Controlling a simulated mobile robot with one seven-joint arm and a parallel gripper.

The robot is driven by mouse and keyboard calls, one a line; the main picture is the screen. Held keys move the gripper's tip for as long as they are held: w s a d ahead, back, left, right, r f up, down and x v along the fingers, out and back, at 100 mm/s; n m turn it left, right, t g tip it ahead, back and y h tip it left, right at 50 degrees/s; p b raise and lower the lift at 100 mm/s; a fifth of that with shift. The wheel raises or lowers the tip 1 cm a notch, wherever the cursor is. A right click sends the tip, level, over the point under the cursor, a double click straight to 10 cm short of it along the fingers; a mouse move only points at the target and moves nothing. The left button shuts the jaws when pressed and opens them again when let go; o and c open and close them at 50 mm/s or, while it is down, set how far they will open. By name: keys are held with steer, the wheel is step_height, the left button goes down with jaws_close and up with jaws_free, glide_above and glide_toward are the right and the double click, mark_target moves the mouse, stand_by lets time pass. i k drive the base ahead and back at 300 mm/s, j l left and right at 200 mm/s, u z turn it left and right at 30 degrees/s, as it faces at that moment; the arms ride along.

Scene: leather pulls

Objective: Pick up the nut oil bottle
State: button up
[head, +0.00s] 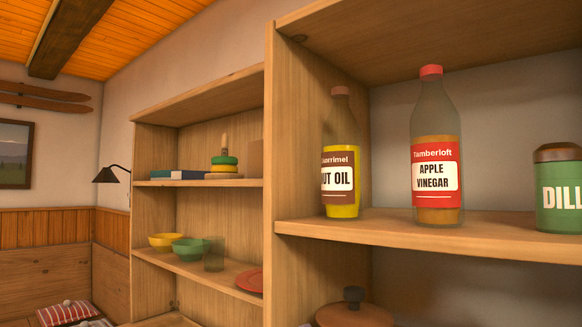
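The nut oil bottle (341,158) stands upright on the wooden shelf, close to the shelf unit's left side panel. It is clear with yellow oil, a brown and white label reading "UT OIL" in the visible part, and a dull pink cap. The left edge of its label is turned out of sight. My gripper is not in the head view.
An apple vinegar bottle (435,150) with a red cap stands right of the nut oil, with a gap between. A green dill jar (560,188) is at the right edge. The shelf board (420,234) has a front edge. A lidded pot (354,314) sits below.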

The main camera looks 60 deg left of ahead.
mark_target(342, 186)
steer(key=u, duration=1.35)
steer(key=k+j+u, duration=0.4)
steer(key=i+l, duration=0.2)
steer(key=l, duration=0.05)
